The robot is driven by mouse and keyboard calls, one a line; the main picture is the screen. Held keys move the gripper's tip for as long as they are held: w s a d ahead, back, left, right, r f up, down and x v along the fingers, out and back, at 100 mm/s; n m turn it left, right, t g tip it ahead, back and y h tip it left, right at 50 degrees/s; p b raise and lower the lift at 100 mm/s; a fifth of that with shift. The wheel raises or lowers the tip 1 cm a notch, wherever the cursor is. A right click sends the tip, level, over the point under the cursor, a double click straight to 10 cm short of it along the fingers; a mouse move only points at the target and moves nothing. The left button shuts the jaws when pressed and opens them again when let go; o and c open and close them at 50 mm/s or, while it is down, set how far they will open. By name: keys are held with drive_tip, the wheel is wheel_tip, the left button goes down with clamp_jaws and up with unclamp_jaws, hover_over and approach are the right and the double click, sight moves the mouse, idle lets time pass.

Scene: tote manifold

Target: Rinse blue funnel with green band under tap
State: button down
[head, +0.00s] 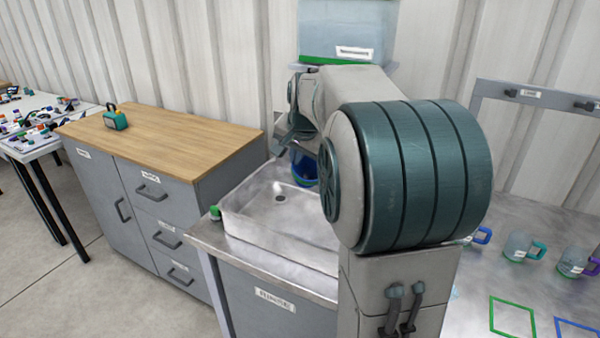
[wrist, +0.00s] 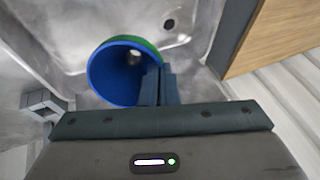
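The blue funnel (wrist: 112,82) has a green band around its outside and shows in the wrist view with its wide mouth toward the camera. My gripper (wrist: 158,84) is shut on the funnel's wall at the right side of its rim. In the head view the funnel (head: 304,168) hangs over the back of the metal sink (head: 262,222), below my gripper (head: 287,140), partly hidden by my arm. A grey blocky fitting (wrist: 42,103) at the left of the wrist view may be the tap; I cannot tell. No running water is visible.
A wooden-topped cabinet (head: 160,140) is at left, carrying a small teal device (head: 115,118). Several mugs (head: 520,246) stand on the metal counter at right. A small green-topped item (head: 215,213) sits by the sink's left corner.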

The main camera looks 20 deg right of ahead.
drive_tip(key=s, duration=0.2)
drive_tip(key=s+b, duration=0.1)
drive_tip(key=s, duration=0.1)
drive_tip(key=s+a+b, duration=0.1)
drive_tip(key=shift+s, duration=0.4)
idle(1.2)
drive_tip(key=s+r+p, duration=0.1)
drive_tip(key=s+r, duration=0.3)
drive_tip(key=s, duration=0.1)
drive_tip(key=shift+a+p, duration=0.35)
drive_tip(key=shift+f, duration=0.1)
idle(0.5)
